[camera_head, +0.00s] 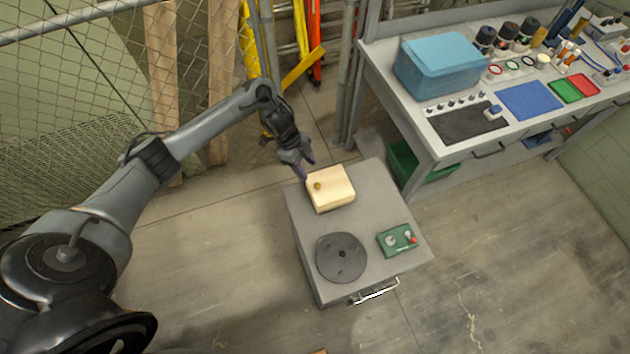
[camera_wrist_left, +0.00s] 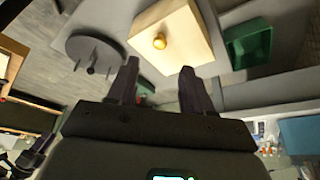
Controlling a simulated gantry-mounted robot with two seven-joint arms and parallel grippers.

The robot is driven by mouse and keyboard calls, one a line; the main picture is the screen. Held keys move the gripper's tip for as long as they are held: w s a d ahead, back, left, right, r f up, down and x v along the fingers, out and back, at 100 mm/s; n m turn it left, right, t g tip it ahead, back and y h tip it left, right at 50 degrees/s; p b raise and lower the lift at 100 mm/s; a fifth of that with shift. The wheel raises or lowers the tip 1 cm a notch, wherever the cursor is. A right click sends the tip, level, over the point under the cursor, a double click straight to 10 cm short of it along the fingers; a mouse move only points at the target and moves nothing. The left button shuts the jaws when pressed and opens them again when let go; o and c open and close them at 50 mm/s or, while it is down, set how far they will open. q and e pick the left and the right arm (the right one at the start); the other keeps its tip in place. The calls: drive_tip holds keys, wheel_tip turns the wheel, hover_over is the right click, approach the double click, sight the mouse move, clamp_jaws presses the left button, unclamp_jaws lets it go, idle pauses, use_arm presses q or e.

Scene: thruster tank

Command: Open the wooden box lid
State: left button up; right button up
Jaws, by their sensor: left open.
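The small light wooden box (camera_head: 335,190) stands on the grey cart top, near its back left, with its lid shut. A round brass knob (camera_head: 317,186) is on the box at its left. My left gripper (camera_head: 304,167) is open and empty, just behind and left of the box, with its fingertips pointing down. In the left wrist view the box (camera_wrist_left: 178,28) and its knob (camera_wrist_left: 159,42) show beyond the open fingers of the left gripper (camera_wrist_left: 158,80), apart from them. My right gripper is not in view.
The grey cart (camera_head: 300,225) also bears a dark round disc (camera_head: 341,258) and a green control box (camera_head: 397,240). A workbench (camera_head: 400,105) with a blue bin (camera_head: 440,65) stands at the right. A chain-link fence (camera_head: 60,100) is at the left. The floor around the cart is mostly clear.

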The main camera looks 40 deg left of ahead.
sight(317, 185)
use_arm(q)
drive_tip(key=x, duration=0.8)
drive_tip(key=shift+f+b, duration=0.15)
drive_tip(key=shift+b, duration=0.25)
clamp_jaws()
